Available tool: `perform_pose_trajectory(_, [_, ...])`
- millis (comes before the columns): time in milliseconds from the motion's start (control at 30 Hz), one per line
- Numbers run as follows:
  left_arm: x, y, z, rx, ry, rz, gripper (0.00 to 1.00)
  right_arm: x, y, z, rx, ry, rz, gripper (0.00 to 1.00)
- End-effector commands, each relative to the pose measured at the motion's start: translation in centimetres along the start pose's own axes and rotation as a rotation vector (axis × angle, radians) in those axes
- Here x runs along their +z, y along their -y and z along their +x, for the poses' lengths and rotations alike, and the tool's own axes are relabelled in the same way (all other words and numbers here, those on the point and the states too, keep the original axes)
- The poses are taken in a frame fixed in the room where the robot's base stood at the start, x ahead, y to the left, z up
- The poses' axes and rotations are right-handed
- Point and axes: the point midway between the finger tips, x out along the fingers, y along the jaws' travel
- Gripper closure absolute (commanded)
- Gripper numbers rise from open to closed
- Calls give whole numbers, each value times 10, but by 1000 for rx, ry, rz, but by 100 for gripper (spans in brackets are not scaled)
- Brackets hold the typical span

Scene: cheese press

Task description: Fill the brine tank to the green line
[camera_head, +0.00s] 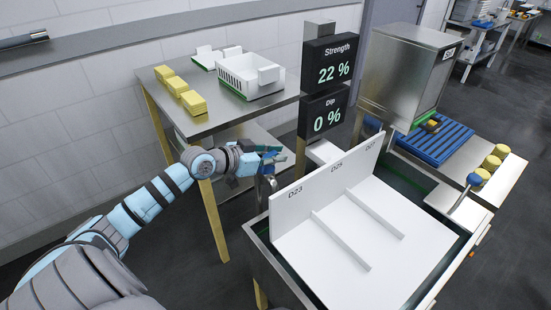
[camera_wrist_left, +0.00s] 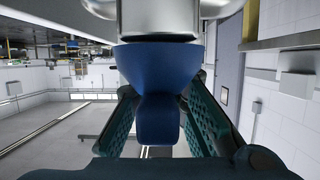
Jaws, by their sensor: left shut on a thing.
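The brine tank (camera_head: 264,240) stands at lower right in the head view, a metal box with a dark interior. A white divided rack marked D23, D25 and D27 (camera_head: 330,235) sits in it and hides most of the inside. A dark green band (camera_head: 408,184) shows on the far inner wall; I cannot make out the liquid level. My left gripper (camera_head: 270,158) is at the tank's left back corner, shut on a blue handle, which shows between the fingers in the left wrist view (camera_wrist_left: 158,118). A metal spout (camera_head: 268,184) hangs just below the gripper. My right gripper is not in view.
Displays read Strength 22 % (camera_head: 333,64) and Dip 0 % (camera_head: 326,112). A steel table (camera_head: 215,118) behind holds yellow blocks (camera_head: 192,101) and a white basket (camera_head: 250,78). A steel cabinet (camera_head: 405,75) and blue slatted rack (camera_head: 440,143) stand at right.

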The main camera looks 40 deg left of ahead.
Motion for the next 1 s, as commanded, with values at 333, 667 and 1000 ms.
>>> perform_pose_trajectory(333, [1,0,0,0,3,-2,65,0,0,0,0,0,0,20])
perform_pose_trajectory(667, [-37,0,-15,-1,0,5,65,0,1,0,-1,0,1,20])
perform_pose_trajectory(1000, [-91,0,-38,0,3,-1,65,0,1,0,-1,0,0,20])
